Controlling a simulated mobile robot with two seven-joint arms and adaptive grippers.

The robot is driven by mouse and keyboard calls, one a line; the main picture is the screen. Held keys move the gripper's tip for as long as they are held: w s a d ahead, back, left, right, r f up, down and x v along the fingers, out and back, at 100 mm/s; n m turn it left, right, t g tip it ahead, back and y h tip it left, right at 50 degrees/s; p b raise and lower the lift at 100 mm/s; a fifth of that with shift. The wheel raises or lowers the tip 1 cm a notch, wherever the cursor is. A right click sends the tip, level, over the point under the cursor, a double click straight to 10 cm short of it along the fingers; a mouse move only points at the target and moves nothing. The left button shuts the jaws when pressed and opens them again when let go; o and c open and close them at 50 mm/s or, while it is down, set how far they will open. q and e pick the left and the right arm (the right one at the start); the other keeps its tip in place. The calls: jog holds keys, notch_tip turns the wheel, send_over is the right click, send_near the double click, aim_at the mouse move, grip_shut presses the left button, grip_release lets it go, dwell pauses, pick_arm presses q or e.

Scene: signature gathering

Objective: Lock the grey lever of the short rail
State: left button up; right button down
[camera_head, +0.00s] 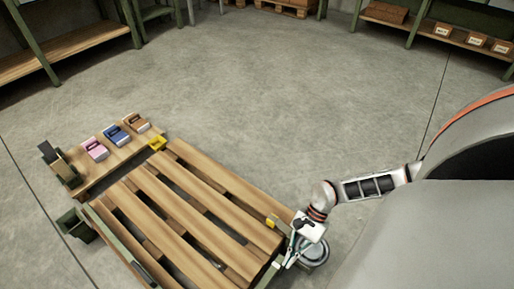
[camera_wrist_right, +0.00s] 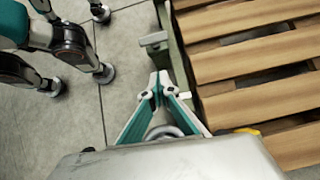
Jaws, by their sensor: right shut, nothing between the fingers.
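A green rail (camera_wrist_right: 176,55) runs along the edge of the slatted wooden platform in the right wrist view; part of it also shows at the platform's near right in the head view (camera_head: 268,275). A grey lever (camera_wrist_right: 153,39) sticks out from the rail towards the floor side, ahead of my fingertips. My right gripper (camera_wrist_right: 160,78) is shut and empty, its fingertips together beside the rail and apart from the lever. In the head view my right gripper (camera_head: 285,262) is at the platform's right corner. The lever's lock state cannot be told. My left gripper is not in view.
The slatted platform (camera_head: 190,215) fills the front middle, with a yellow piece (camera_head: 272,221) near its corner. A low bench (camera_head: 105,160) with several coloured stamp-like items stands at left. Floor behind is clear.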

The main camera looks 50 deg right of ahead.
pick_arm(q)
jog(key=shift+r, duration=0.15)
pick_arm(e)
jog(key=shift+d+f+n, duration=0.25)
jog(key=shift+d+n, duration=0.15)
jog(key=shift+d, duration=0.2)
jog(key=shift+s, duration=0.1)
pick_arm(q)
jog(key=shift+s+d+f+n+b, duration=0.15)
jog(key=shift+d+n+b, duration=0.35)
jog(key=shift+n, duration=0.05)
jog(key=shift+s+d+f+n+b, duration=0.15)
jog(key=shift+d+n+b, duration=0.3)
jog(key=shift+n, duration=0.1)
pick_arm(e)
jog(key=a+f, duration=0.6)
jog(key=a, duration=0.4)
jog(key=shift+s, duration=0.35)
